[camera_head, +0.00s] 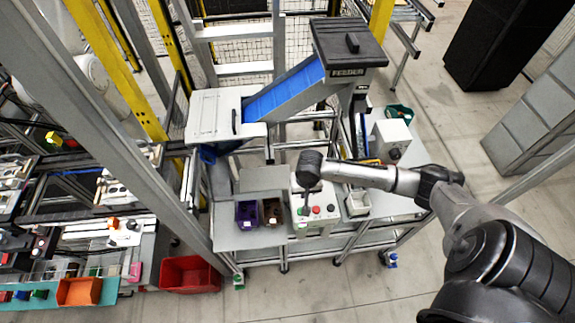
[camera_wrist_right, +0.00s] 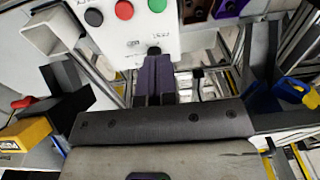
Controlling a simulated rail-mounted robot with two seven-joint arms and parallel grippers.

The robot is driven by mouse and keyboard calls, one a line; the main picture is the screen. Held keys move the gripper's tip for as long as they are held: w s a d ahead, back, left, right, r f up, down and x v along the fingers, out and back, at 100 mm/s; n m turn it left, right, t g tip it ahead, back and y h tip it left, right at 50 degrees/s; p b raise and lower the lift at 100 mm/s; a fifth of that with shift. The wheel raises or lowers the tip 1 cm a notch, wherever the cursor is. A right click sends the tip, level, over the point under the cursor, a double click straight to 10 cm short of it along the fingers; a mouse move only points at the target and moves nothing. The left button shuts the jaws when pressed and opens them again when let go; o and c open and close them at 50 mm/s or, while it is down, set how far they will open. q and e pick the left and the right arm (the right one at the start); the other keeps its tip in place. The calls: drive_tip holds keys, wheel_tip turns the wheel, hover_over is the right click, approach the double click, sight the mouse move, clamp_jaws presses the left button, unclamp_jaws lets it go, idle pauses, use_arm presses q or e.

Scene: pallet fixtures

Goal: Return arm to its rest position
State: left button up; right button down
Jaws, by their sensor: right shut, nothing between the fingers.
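My right arm comes in from the right in the head view. Its gripper (camera_head: 306,210) points down in front of the white button box (camera_head: 322,228). In the right wrist view the two dark fingers (camera_wrist_right: 154,80) are together, with nothing held between them. The button box also shows in the wrist view (camera_wrist_right: 150,42), just beyond the fingertips, with black, red and green buttons. I cannot tell whether the fingertips touch it. My left gripper is not in view.
The grey workbench (camera_head: 229,236) carries a purple bin (camera_head: 246,214), a brown bin (camera_head: 271,211) and a white container (camera_head: 358,204). A blue conveyor (camera_head: 285,92) rises behind. A red crate (camera_head: 190,273) lies at lower left. Open floor (camera_head: 320,290) lies in front.

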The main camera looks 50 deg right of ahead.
idle(0.3)
drive_tip(key=w+a+r+n+t+h, duration=0.2)
drive_tip(key=a+r+n+t, duration=0.5)
drive_tip(key=r+n, duration=0.65)
drive_tip(key=s+a+f+m+g, duration=0.1)
drive_tip(key=s+a+f, duration=0.1)
drive_tip(key=s, duration=0.4)
drive_tip(key=s+a+f+g+y, duration=0.1)
drive_tip(key=s+a+f, duration=0.2)
drive_tip(key=s+a, duration=0.2)
drive_tip(key=s+a+f+m+g+y, duration=0.1)
drive_tip(key=s+a+f+g, duration=0.1)
drive_tip(key=s, duration=0.6)
drive_tip(key=shift+s+a+f+m, duration=0.35)
drive_tip(key=shift+a+f, duration=0.15)
drive_tip(key=shift+a, duration=0.35)
